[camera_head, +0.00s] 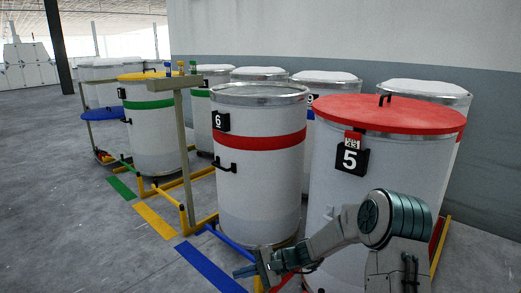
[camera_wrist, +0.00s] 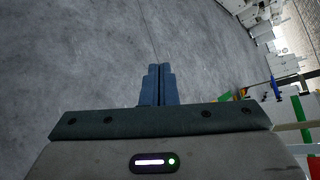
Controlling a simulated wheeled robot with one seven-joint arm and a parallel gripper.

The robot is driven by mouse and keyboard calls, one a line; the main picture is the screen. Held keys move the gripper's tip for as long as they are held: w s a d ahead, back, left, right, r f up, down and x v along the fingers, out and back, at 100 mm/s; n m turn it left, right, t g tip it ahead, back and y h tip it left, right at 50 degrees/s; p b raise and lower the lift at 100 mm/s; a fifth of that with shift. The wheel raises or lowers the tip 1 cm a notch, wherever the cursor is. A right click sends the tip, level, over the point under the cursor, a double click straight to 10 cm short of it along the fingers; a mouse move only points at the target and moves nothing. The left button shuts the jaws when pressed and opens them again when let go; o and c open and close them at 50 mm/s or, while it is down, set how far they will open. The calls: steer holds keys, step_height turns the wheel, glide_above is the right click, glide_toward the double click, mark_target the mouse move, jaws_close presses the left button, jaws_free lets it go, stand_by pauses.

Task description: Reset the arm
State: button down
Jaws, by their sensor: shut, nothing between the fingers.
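My gripper (camera_head: 245,271) is low at the bottom middle of the head view, in front of the white can with the red band (camera_head: 258,175), marked 6. My arm reaches in from the lower right, across the front of can 5 (camera_head: 325,180). In the wrist view my gripper (camera_wrist: 160,68) has its two blue fingers together, with nothing between them. Bare grey floor (camera_wrist: 90,60) lies beyond the fingertips there.
Can 5 has a red lid (camera_head: 385,113). More white cans stand behind, along the wall. A yellow-lidded can (camera_head: 152,120) stands further left, by an upright post (camera_head: 183,150). Blue (camera_head: 208,262) and yellow (camera_head: 154,219) strips mark the floor. Open floor lies at left.

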steer(key=s+d+r+n+t+h+p, duration=0.1)
steer(key=s+d+r+n+h+p, duration=0.2)
steer(key=s+d+r+h+p, duration=0.3)
steer(key=s+d+r+n+t+h+p, duration=0.1)
steer(key=s+d+r+n+h+p, duration=0.3)
steer(key=s+d+r, duration=1)
steer(key=s+r+h+p, duration=0.3)
steer(key=s+r, duration=0.4)
steer(key=r, duration=0.3)
steer(key=shift+t+h+p, duration=0.3)
steer(key=shift+p, duration=0.35)
steer(key=shift+d, duration=0.15)
